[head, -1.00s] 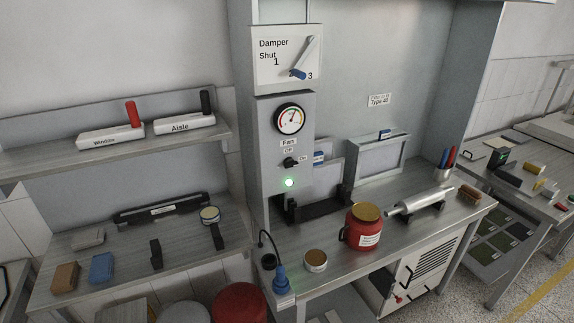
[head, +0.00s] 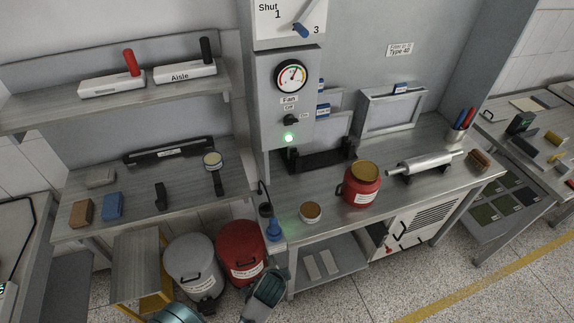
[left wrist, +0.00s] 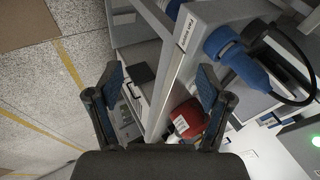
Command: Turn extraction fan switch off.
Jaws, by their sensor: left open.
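The black fan switch (head: 291,120) is on the front of the grey control box (head: 268,100), below a round gauge (head: 291,76). The labels Fan, Off and On surround it. The knob's exact direction is too small to tell. The green lamp (head: 289,138) under the switch is lit; a green light also shows at the right edge of the left wrist view (left wrist: 315,141). My left gripper (head: 272,278) is low in front of the bench, well below the switch. Its fingers are apart and empty in the left wrist view (left wrist: 155,85). My right gripper is out of sight.
A blue plug (head: 273,230) with a black cable stands at the bench's front left corner. A red jar (head: 361,185), a small tin (head: 310,212) and a metal roller (head: 418,165) occupy the bench. Grey (head: 192,262) and red (head: 240,250) bins stand left of my gripper.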

